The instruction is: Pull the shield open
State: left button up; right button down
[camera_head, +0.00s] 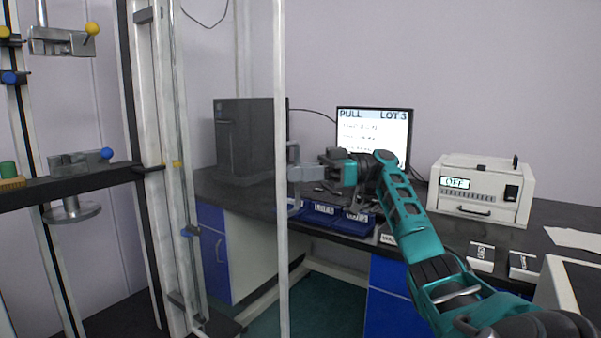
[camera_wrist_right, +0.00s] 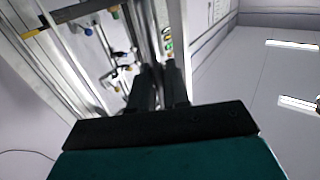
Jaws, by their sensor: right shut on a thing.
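The shield's pale upright edge (camera_head: 281,230) runs the full height of the head view, to the right of the test machine's frame (camera_head: 150,60). A grey handle (camera_head: 293,156) sits on this edge. My right gripper (camera_head: 302,173) is shut on the handle, its arm reaching in from the lower right. In the right wrist view the two dark fingers (camera_wrist_right: 160,82) lie close together, and the machine's columns and coloured knobs show beyond them. The shield's clear panel is hard to make out, so I cannot tell how far it stands open. My left gripper is out of view.
Behind my right arm stands a dark bench (camera_head: 340,220) with a black computer tower (camera_head: 240,140), a monitor (camera_head: 390,125), blue bins (camera_head: 322,215) and a white instrument (camera_head: 480,190) reading OFF. Open floor (camera_head: 335,300) shows below the bench.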

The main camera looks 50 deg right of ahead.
jog(key=shift+w+r, duration=0.1)
jog(key=c, duration=1.6)
grip_release()
jog(key=shift+o, duration=1.3)
jog(key=shift+w+a, duration=0.15)
jog(key=shift+w, duration=0.05)
jog(key=shift+s, duration=0.1)
jog(key=v, duration=0.7)
jog(key=shift+d, duration=0.3)
jog(key=shift+s, duration=0.1)
